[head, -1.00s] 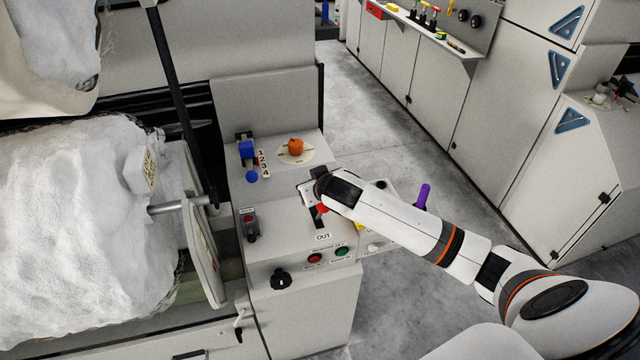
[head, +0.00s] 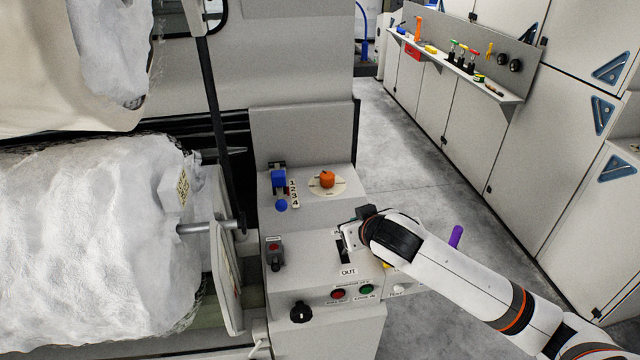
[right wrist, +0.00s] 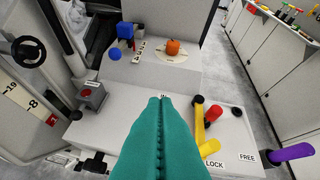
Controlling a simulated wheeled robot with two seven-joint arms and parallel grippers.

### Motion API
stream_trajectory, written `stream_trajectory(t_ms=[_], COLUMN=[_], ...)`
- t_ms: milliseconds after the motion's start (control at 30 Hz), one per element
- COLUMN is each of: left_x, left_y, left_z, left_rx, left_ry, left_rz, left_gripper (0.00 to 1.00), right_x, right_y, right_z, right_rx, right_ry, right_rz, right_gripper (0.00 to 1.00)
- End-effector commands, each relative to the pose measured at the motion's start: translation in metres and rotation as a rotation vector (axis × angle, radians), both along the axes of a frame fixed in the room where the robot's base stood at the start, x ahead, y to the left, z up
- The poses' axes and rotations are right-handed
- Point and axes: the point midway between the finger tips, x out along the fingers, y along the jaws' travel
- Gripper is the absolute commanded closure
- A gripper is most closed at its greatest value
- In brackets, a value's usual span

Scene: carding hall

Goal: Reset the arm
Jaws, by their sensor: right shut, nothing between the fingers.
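My right gripper (head: 350,236) is over the front of the grey control console, above the OUT label (head: 348,272). In the right wrist view its teal fingers (right wrist: 157,103) are pressed together with nothing between them. Right of the fingers are a red handle (right wrist: 213,113), a yellow lever (right wrist: 199,130) and a black knob (right wrist: 236,111); the fingers appear apart from them. The purple handle (right wrist: 292,152) is by the FREE label (right wrist: 247,156), with the LOCK label (right wrist: 214,163) beside it; the purple handle also shows in the head view (head: 456,236). My left gripper is not in view.
An orange knob (head: 327,179) and a blue lever (head: 279,182) are on the console's rear. Red (head: 337,294) and green (head: 366,289) buttons are on its front. A white fibre roll (head: 90,240) fills the left. Open floor (head: 410,150) lies behind, beside cabinets with a tool shelf.

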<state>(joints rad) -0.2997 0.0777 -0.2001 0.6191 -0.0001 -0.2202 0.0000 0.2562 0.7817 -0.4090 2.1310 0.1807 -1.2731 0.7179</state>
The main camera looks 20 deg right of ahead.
Motion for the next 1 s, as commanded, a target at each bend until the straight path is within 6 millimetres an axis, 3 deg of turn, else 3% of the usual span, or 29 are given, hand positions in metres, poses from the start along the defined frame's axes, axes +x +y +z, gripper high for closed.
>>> stream_trajectory(t_ms=[167, 267, 400, 500, 700, 1000], left_x=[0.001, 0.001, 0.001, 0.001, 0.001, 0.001], left_y=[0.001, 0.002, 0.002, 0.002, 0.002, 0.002], left_z=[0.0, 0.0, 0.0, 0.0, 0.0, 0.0], left_rx=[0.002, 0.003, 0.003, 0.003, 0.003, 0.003], left_ry=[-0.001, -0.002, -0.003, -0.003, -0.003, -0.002], left_rz=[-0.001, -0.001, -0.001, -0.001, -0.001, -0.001], left_gripper=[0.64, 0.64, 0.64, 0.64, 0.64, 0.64], right_x=[-0.004, -0.023, -0.084, -0.128, -0.194, -0.275], right_y=[0.004, 0.02, 0.056, 0.071, 0.084, 0.089], right_z=[-0.005, -0.026, -0.074, -0.098, -0.122, -0.139], right_rx=[0.003, 0.008, 0.02, 0.025, 0.034, 0.051], right_ry=[0.012, 0.062, 0.205, 0.302, 0.444, 0.624], right_rz=[0.008, 0.036, 0.106, 0.142, 0.176, 0.19], right_gripper=[1.0, 1.0, 1.0, 1.0, 1.0, 1.0])
